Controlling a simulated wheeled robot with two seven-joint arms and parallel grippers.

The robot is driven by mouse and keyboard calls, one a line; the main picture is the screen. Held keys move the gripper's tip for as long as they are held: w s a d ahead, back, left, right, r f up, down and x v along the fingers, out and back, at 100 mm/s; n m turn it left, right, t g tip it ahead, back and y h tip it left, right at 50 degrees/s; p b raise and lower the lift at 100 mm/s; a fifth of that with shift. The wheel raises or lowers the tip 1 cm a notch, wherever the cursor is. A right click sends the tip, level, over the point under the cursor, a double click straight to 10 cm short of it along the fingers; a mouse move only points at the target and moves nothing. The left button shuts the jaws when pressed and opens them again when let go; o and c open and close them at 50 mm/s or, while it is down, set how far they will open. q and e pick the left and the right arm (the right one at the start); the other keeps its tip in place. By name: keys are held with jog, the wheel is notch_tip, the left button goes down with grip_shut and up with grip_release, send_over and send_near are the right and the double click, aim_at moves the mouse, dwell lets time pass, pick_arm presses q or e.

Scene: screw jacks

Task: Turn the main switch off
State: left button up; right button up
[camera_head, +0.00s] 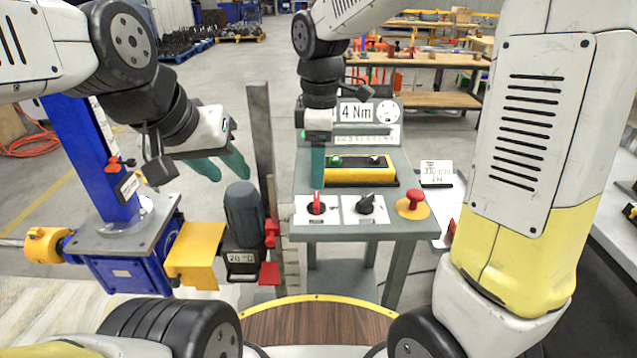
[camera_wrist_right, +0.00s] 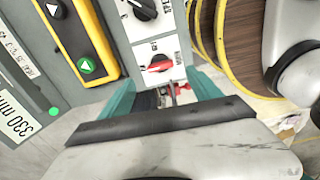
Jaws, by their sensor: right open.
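A red-handled rotary switch (camera_head: 316,207) sits on a white plate at the front left of the grey control stand. Its handle points up and down in the head view. The switch also shows in the right wrist view (camera_wrist_right: 158,67), where its plate label is too small to read surely. My right gripper (camera_head: 318,180) hangs just above and behind it, pointing down. In the right wrist view the gripper's teal fingers (camera_wrist_right: 162,80) are apart, with the switch showing between and beyond them. My left gripper (camera_head: 220,166) is open and empty, above the blue motor area.
A black knob (camera_head: 366,204) and a red mushroom button (camera_head: 412,202) sit right of the switch. Behind is a yellow button box (camera_head: 360,172). A grey post (camera_head: 262,140) and blue-grey motor (camera_head: 244,214) stand left of the stand. A small card (camera_head: 436,173) stands at right.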

aim_at(316, 198)
jog(key=shift+w+a+f+n, duration=0.1)
jog(key=shift+a+f+n, duration=0.2)
jog(key=shift+f, duration=0.35)
notch_tip(316, 198, down, 7)
jog(key=shift+f, duration=0.1)
jog(key=shift+c, duration=0.2)
jog(key=c, duration=1.3)
jog(key=shift+c, duration=0.2)
